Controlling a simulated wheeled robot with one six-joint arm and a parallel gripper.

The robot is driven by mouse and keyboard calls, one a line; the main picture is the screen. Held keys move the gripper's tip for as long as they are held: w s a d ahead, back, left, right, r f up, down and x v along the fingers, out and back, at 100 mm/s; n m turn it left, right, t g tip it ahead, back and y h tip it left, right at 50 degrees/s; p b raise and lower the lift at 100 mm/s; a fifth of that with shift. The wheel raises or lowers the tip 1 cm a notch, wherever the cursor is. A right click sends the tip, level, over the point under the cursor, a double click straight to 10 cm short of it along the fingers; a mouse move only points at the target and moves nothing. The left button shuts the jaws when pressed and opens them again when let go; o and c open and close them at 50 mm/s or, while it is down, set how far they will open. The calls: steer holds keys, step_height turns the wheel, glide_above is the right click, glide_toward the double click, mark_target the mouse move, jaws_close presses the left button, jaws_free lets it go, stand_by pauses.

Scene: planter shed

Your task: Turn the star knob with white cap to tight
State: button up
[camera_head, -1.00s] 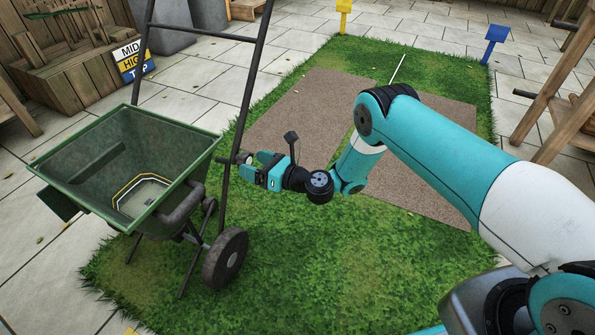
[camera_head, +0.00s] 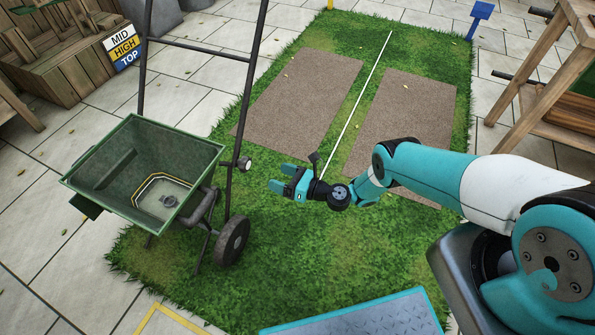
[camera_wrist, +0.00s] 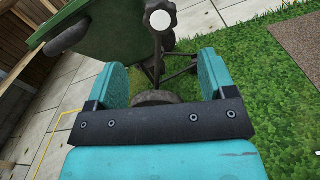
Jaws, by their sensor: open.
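The star knob with white cap (camera_head: 244,163) sits on the right-hand handle tube of the green spreader (camera_head: 140,165). In the wrist view the dark lobed knob with its round white cap (camera_wrist: 161,19) shows at the top, beyond and between the two fingers. My gripper (camera_head: 278,177) is open and empty. In the head view it is to the right of the knob and slightly lower, with a visible gap between them. The teal fingers also show in the wrist view (camera_wrist: 163,85). Nothing hides the knob's cap in the wrist view.
The spreader's wheel (camera_head: 233,241) and dark handle frame (camera_head: 198,47) stand beside my gripper. Grass with two brown mats (camera_head: 303,98) lies around. A teal platform (camera_head: 360,315) is at the front, a wooden bench (camera_head: 560,100) at the right. A MID/HIGH/TOP sign (camera_head: 124,47) stands upper left.

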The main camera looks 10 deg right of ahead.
steer(key=shift+p+v, duration=1.5)
steer(key=shift+v, duration=1)
